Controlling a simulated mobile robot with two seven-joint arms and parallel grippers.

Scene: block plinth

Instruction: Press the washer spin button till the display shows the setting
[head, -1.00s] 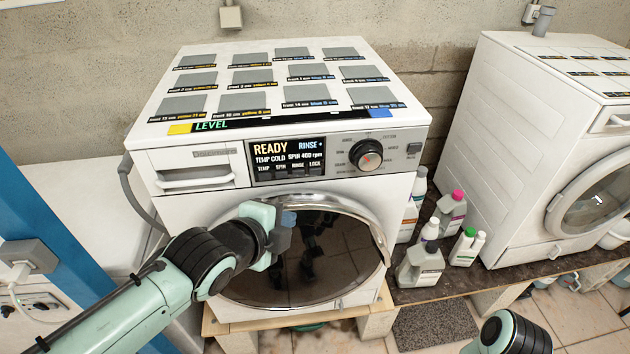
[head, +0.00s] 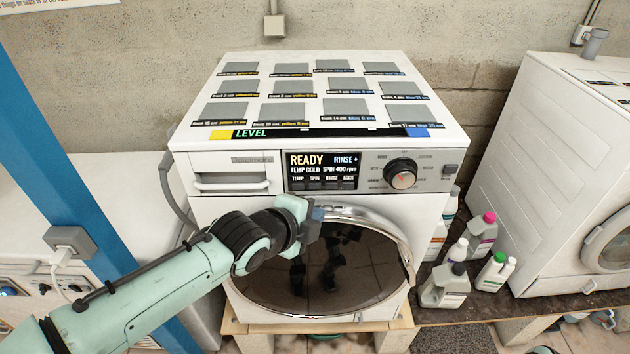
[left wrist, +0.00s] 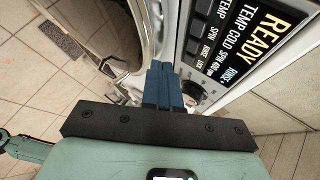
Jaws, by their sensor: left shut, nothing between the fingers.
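The white washer (head: 228,222) stands in front of me with its round door below the control panel. Its black display (head: 322,160) reads READY, RINSE +, TEMP COLD and SPIN 400 rpm. The spin button (head: 314,185) is in the row along the display's lower edge, between TEMP and RINSE; it also shows in the left wrist view (left wrist: 198,28). My left gripper (head: 317,213) is shut and empty, just below that row, in front of the door's top rim. Its blue fingers (left wrist: 162,84) point toward the panel and appear apart from the buttons. My right gripper is out of view.
A round knob (head: 400,174) sits right of the display and a drawer (head: 230,183) left of it. Bottles (head: 445,286) stand on the ledge to the right, before a second white machine (head: 545,190). A blue post (head: 60,150) rises at left.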

